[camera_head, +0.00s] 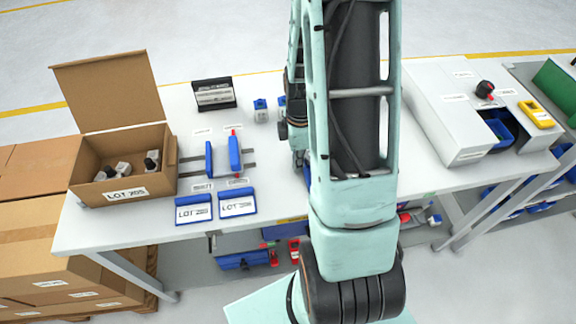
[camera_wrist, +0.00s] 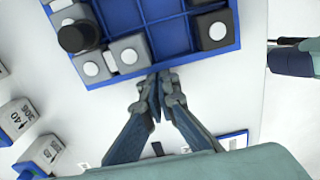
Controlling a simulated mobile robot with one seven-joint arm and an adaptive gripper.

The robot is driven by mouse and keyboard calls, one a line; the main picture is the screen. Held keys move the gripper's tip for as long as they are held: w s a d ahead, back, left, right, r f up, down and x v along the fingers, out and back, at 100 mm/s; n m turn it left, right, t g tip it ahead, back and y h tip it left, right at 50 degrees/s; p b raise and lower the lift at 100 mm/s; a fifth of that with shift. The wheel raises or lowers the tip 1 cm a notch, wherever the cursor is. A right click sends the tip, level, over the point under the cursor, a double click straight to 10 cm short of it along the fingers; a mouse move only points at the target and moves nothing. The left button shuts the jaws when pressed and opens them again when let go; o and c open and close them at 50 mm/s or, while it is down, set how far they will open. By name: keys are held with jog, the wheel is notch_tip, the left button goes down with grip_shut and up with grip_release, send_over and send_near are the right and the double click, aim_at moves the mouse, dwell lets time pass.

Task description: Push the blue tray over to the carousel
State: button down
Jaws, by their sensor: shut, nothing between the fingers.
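The blue tray (camera_wrist: 172,62) fills the top of the wrist view. It is divided into compartments, some empty and some holding grey and dark blocks with round white tops. My gripper (camera_wrist: 158,78) is shut and empty, its fingertips at the tray's near wall; whether they touch it I cannot tell.
The white table (camera_head: 285,205) carries an open cardboard box (camera_head: 140,188), blue-edged label cards (camera_head: 238,205) and a blue clamp fixture (camera_head: 222,156) on the left. A white machine housing (camera_head: 440,110) stands on the right. Small grey labelled blocks (camera_wrist: 20,118) lie left of the tray.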

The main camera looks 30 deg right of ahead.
jog(key=s+d, duration=0.1)
jog(key=d, duration=0.5)
jog(key=s+d, duration=0.2)
jog(key=d, duration=0.4)
jog(key=s+d, duration=0.2)
jog(key=d, duration=0.4)
jog(key=shift+s+b, duration=0.1)
jog(key=shift+b, duration=0.2)
